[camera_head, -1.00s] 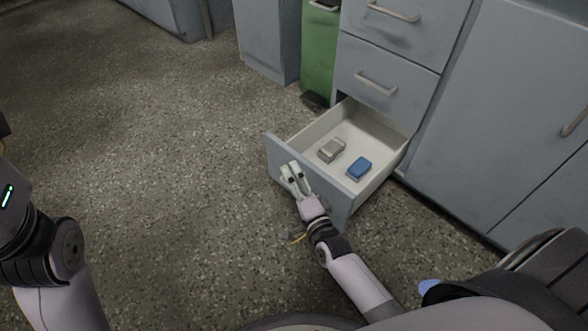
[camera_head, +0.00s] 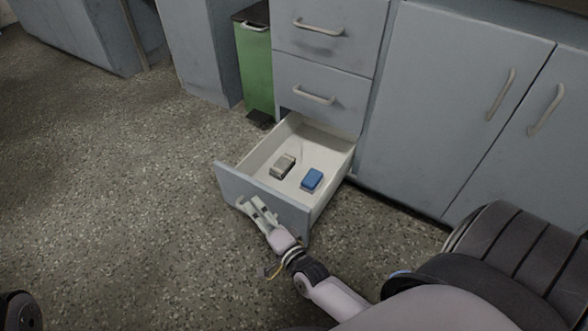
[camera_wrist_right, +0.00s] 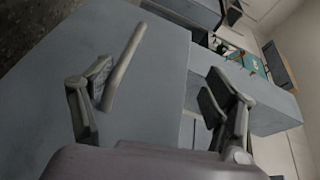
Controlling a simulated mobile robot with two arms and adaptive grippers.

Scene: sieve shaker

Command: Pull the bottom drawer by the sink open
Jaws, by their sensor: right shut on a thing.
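The bottom drawer (camera_head: 262,205) stands well out from the grey cabinet in the head view, its white inside showing. A grey block (camera_head: 284,166) and a blue block (camera_head: 312,180) lie in it. In the right wrist view, the handle (camera_wrist_right: 124,66) is a pale bar beside the left finger of my right gripper (camera_wrist_right: 155,85), against the drawer front (camera_wrist_right: 150,100). My left gripper is out of view.
Two closed drawers with handles are above, the lower one (camera_head: 305,85) directly over the open drawer. A green bin (camera_head: 256,70) stands left of them. Closed cabinet doors (camera_head: 440,110) are to the right. The speckled floor (camera_head: 130,190) at left is clear.

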